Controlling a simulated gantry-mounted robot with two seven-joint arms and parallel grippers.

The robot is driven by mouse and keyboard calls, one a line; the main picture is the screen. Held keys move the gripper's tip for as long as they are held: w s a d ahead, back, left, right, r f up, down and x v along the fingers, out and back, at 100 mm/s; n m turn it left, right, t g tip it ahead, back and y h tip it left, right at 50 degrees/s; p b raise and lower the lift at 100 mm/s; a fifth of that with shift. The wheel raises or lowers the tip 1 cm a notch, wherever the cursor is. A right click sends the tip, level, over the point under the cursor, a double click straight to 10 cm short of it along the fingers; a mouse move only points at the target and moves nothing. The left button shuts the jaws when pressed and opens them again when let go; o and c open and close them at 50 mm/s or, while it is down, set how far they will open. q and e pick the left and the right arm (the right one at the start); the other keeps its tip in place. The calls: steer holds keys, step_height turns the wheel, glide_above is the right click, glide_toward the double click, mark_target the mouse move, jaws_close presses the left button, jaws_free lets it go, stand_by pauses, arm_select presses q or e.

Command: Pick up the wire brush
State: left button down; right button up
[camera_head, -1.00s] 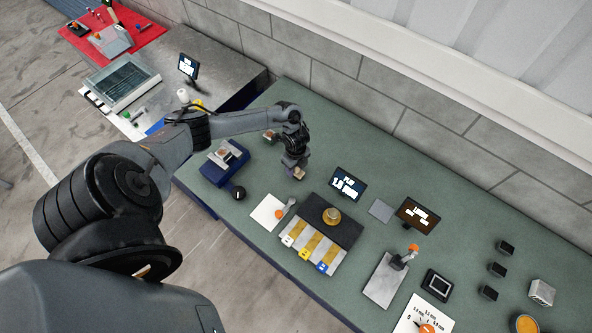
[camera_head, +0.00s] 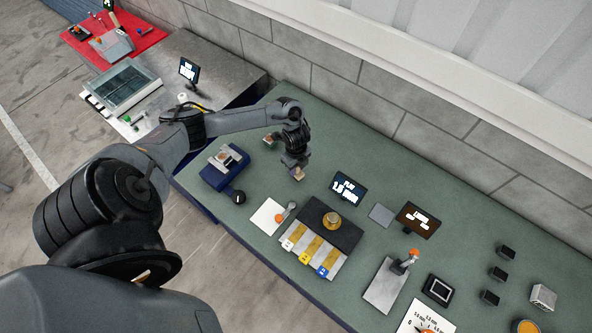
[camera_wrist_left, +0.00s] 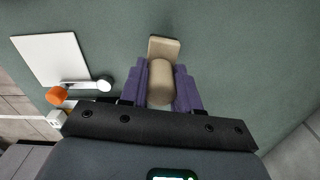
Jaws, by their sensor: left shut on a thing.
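My left gripper (camera_wrist_left: 174,92) is shut on a beige object with a rounded grip and a flat block end, which I take to be the wire brush (camera_wrist_left: 164,48). It points away from the wrist over the green bench; its bristles are hidden. In the head view the brush shows as a small beige shape (camera_head: 299,174) under my left gripper (camera_head: 297,165), between the blue box and the screen. I cannot tell how far it is above the bench. My right gripper is in neither view.
The blue box (camera_head: 212,178) stands left of the gripper. The green bench (camera_head: 330,140) is clear behind the gripper, towards the wall.

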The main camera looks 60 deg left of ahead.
arm_select(q)
steer(key=d+r+p, duration=0.2)
steer(key=d+r, duration=0.6)
steer(key=d, duration=0.3)
steer(key=shift+w+d, duration=0.3)
steer(key=shift+d, duration=0.05)
